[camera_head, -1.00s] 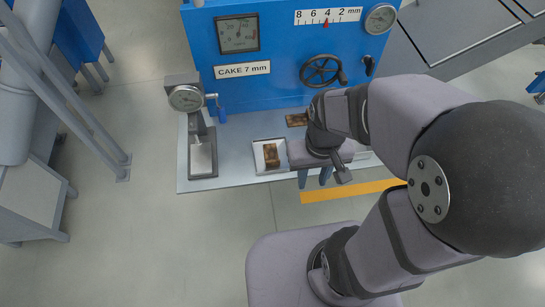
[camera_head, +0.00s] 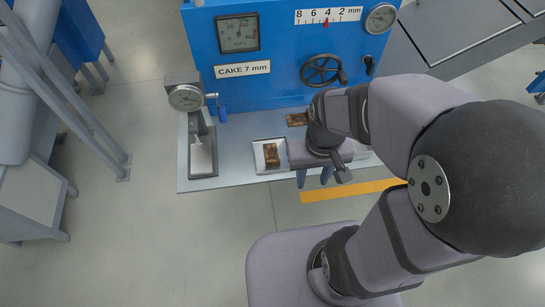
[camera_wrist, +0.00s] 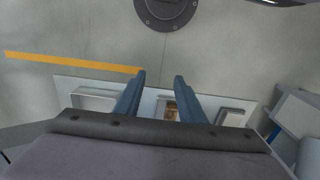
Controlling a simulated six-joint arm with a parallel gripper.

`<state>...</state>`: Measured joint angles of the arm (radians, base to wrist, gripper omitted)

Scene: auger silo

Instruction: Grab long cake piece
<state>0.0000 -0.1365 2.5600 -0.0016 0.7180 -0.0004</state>
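A brown cake piece (camera_head: 271,155) lies in a small white tray (camera_head: 258,168) on the grey shelf of the blue machine. Another brown piece (camera_head: 297,119) lies behind it on the shelf, by the machine's front, partly hidden by my arm. I cannot tell which is the long one. My gripper (camera_head: 314,180) is right of the tray, fingers towards the shelf's front edge. In the wrist view my gripper (camera_wrist: 160,78) is open, its two blue fingers apart with nothing held. A brown piece (camera_wrist: 172,110) shows beyond, between the fingers, partly hidden by the right one.
A gauge on a stand (camera_head: 187,98) is at the shelf's left end. The blue machine (camera_head: 285,75) with dials, a handwheel (camera_head: 320,70) and a "CAKE 7 mm" label rises behind. An empty-looking tray (camera_wrist: 95,97) shows in the wrist view. A yellow floor line (camera_head: 350,190) runs in front.

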